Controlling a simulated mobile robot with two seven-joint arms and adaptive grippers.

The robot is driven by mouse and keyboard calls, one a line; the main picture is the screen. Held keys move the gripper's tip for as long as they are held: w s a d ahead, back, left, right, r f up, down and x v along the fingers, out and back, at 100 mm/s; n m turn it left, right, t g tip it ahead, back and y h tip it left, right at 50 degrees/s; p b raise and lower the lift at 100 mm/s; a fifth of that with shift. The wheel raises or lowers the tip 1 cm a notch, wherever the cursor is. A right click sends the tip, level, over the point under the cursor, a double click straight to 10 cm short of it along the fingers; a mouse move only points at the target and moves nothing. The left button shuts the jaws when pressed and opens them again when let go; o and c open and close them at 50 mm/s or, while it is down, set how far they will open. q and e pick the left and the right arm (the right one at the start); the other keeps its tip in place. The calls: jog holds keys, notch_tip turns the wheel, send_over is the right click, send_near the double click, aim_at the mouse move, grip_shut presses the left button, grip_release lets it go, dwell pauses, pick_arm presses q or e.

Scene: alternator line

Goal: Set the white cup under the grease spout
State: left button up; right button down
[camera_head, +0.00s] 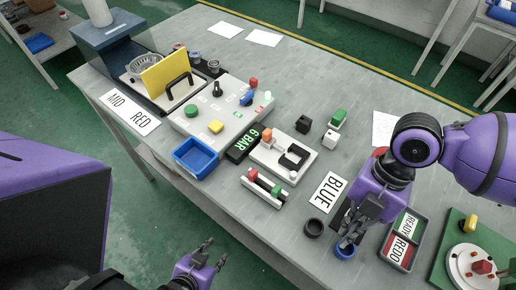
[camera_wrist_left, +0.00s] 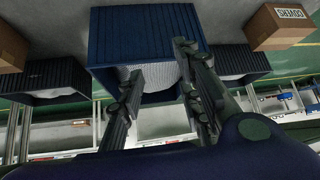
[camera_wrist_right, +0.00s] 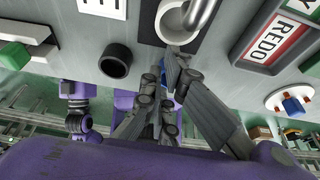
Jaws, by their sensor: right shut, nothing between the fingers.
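The white cup (camera_wrist_right: 172,24) stands upright on a dark mat (camera_wrist_right: 148,22) in the right wrist view. The grey grease spout (camera_wrist_right: 203,12) reaches over its mouth. In the head view the cup is hidden behind my right gripper (camera_head: 353,232). The right gripper (camera_wrist_right: 168,78) is shut and empty; its fingertips are close to the cup's near side, and I cannot tell whether they touch it. A blue cup (camera_head: 345,250) is partly hidden by these fingers. My left gripper (camera_head: 213,254) is open and empty, off the table's front edge; its fingers are spread in the left wrist view (camera_wrist_left: 158,75).
A black cup (camera_head: 314,227) stands left of the right gripper. The READY/REDO tray (camera_head: 387,262) is close on its right. The BLUE card (camera_head: 328,192) lies behind the black cup. A blue bin (camera_head: 194,158) and control panel (camera_head: 222,112) stand further left.

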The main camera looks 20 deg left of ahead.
jog(key=shift+r, duration=0.15)
jog(key=shift+w+r, duration=0.15)
jog(key=shift+r, duration=0.15)
pick_arm(q)
jog(key=w, duration=0.3)
jog(key=shift+d+r, duration=0.3)
jog(key=shift+r, duration=0.1)
pick_arm(e)
jog(key=v, duration=1.1)
pick_arm(q)
jog(key=shift+s, duration=0.1)
pick_arm(e)
jog(key=c, duration=2.5)
grip_release()
jog(key=shift+d, duration=0.1)
